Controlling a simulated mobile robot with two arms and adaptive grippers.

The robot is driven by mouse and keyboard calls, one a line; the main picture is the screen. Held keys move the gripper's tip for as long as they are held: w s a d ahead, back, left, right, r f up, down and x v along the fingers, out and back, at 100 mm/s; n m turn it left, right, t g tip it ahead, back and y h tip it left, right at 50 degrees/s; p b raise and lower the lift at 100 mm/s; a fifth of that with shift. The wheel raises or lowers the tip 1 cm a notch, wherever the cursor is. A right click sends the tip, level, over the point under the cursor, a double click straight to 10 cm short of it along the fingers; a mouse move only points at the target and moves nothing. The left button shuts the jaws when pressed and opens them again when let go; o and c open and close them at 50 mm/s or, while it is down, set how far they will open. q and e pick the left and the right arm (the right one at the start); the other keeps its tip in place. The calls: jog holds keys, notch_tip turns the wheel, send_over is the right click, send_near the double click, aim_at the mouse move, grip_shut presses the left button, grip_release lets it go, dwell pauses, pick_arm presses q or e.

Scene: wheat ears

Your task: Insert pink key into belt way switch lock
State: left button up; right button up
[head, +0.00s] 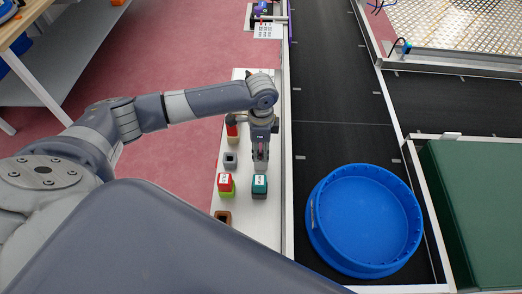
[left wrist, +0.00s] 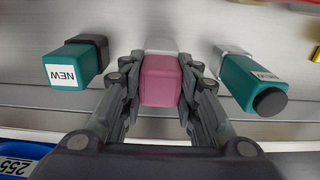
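The pink key (left wrist: 160,80) shows as a pink block in the left wrist view, between the two fingers of my left gripper (left wrist: 160,72). The fingers press against both its sides. A pale grey piece (left wrist: 161,45) shows just behind the key; I cannot tell whether the key sits in it. In the head view my left gripper (head: 261,160) points down over the narrow white shelf (head: 240,236) beside the conveyor, and it hides most of the key. I cannot tell which socket is the belt way switch lock. My right gripper is not in view.
Teal blocks labelled NEW stand left (left wrist: 70,68) and right (left wrist: 250,82) of the gripper. A red-and-green block (head: 226,186), a grey socket (head: 230,161) and a brown socket (head: 222,217) stand on the shelf. A blue round tub (head: 364,220) sits on the black belt (head: 335,75).

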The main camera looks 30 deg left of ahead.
pick_arm(q)
notch_tip(320, 180, up, 9)
jog(key=shift+r, duration=0.2)
jog(key=shift+r+p, duration=0.65)
jog(key=shift+p, duration=0.45)
jog(key=shift+f, duration=0.1)
